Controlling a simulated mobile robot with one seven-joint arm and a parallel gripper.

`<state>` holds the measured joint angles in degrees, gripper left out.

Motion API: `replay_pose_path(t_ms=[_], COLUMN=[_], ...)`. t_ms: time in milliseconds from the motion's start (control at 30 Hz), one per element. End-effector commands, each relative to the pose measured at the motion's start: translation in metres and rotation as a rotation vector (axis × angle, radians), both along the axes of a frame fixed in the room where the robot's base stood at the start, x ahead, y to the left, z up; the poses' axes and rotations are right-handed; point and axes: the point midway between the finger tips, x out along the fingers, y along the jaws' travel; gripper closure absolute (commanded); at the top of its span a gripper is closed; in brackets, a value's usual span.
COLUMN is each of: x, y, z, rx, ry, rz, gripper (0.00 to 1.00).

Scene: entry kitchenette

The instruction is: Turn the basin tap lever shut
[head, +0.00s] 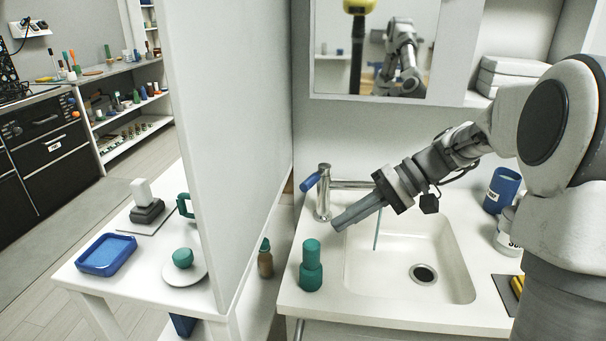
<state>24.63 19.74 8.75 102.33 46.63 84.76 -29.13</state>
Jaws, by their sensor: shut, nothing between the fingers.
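The basin tap (323,200) is a silver upright post at the back left of the white basin (455,270). Its blue lever (311,181) sticks out to the left near the top and tilts down. The spout (352,184) reaches right over the basin. A thin teal stream (377,230) runs down from below the spout area, partly behind my gripper. My gripper (338,224) is shut and empty. Its fingertips point left and down, in front of and to the right of the tap's base. In the picture they are apart from the lever.
A teal bottle (311,268) stands at the counter's front left. A blue canister (501,190) and a white jar (507,232) stand right of the basin. A tall white partition (235,130) bounds the left side. A mirror cabinet (375,45) hangs above.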

Motion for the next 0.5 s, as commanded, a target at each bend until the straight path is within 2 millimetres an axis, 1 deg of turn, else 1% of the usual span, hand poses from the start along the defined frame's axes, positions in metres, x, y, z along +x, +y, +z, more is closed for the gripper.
replay_pose_path(t_ms=[33,200,400,500], x=[-0.014,-0.055,-0.1,-0.118], y=[0.005,0.01,0.005,-0.001], z=[0.004,0.009,0.014,0.017], rx=[-0.067,-0.277,-0.5,-0.593], ry=[-0.007,-0.038,-0.116,-0.169], rz=[0.007,0.003,-0.022,-0.037], gripper=[1.0,1.0,1.0,1.0])
